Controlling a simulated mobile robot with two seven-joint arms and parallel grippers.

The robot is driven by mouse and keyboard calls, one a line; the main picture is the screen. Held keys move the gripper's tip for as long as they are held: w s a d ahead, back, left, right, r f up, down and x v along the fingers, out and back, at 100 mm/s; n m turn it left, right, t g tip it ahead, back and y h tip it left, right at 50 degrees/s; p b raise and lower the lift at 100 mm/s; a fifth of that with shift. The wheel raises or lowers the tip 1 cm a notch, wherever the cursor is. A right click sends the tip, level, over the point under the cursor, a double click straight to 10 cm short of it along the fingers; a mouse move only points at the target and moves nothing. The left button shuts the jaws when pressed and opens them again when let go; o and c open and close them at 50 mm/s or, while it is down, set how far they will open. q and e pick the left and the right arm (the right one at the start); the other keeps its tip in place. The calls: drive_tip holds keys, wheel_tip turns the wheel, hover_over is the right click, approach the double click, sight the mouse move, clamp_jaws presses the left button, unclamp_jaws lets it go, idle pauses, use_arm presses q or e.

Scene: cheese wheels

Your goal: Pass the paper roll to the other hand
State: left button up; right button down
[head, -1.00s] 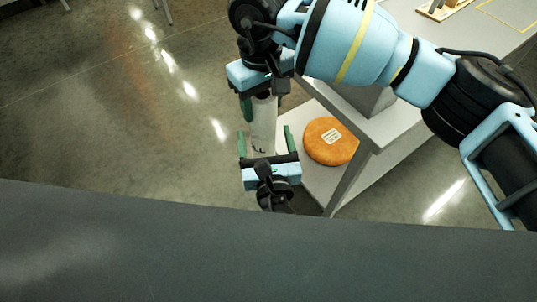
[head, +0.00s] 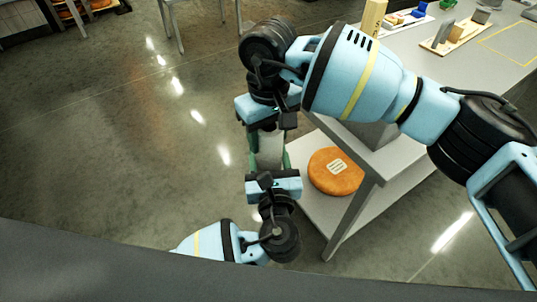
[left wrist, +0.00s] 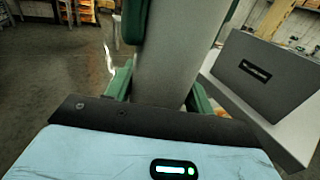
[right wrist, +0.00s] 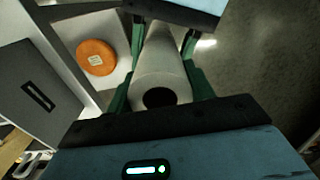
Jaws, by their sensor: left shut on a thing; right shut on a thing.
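The paper roll (head: 270,150) is a pale grey-white tube held between my two grippers in the head view. My right gripper (head: 268,130) comes from above and is shut on one end of the roll. My left gripper (head: 269,165) comes from below and is shut on the other end. In the left wrist view the roll (left wrist: 165,60) stands between the green fingers. In the right wrist view the roll (right wrist: 162,68) shows its dark open end between the fingers, with the left gripper at its far end.
A grey table with a lower shelf (head: 312,208) stands just right of the grippers. An orange cheese wheel (head: 335,172) lies on that shelf. A grey box (left wrist: 268,72) shows in the left wrist view. Open floor lies to the left.

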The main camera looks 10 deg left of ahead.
use_arm(q)
drive_tip(key=c, duration=0.5)
drive_tip(key=shift+o, duration=0.2)
use_arm(e)
drive_tip(key=shift+c, duration=2.4)
unclamp_jaws()
drive_tip(key=shift+r, duration=0.1)
wheel_tip(320, 180, up, 12)
drive_tip(key=shift+f, duration=0.1)
